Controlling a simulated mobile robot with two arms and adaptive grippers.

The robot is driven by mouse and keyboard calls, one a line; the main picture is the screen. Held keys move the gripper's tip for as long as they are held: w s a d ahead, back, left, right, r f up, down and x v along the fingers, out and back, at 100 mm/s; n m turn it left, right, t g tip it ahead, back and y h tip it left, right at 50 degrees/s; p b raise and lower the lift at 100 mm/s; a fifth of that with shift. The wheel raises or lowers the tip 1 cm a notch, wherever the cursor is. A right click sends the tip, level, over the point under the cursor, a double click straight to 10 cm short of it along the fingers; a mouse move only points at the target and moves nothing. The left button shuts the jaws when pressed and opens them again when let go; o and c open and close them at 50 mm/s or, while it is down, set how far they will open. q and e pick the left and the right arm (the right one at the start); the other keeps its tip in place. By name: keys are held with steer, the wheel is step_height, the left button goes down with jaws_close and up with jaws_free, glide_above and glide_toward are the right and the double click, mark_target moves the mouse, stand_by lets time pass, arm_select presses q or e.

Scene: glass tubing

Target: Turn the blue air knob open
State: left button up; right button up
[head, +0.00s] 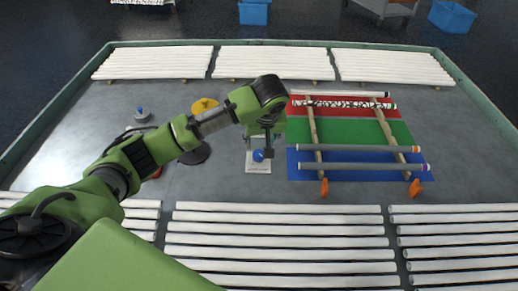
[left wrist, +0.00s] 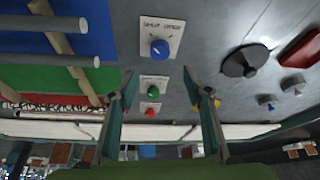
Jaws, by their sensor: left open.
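The blue air knob (head: 258,155) sits on a white label plate (head: 258,168) on the grey table, left of the coloured mat. The blue knob also shows in the left wrist view (left wrist: 160,48), with its plate marked by printed text and lines. My left gripper (head: 265,146) is above the knob, partly hiding the plates behind it. In the left wrist view my left gripper (left wrist: 160,75) is open and empty, its fingers spread to both sides below the blue knob in the picture. A green knob (left wrist: 153,91) and a red knob (left wrist: 150,112) show between the fingers.
Glass tubes (head: 350,167) lie across wooden rails on a red, green and blue mat (head: 345,131). A yellow disc (head: 204,105) and a dark disc (head: 196,154) lie left of the knobs. White tube racks (head: 280,239) line the front and back.

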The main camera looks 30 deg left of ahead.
mark_target(258, 154)
arm_select(q)
steer(key=x, duration=1.1)
steer(key=shift+f, duration=0.1)
steer(key=c, duration=1.1)
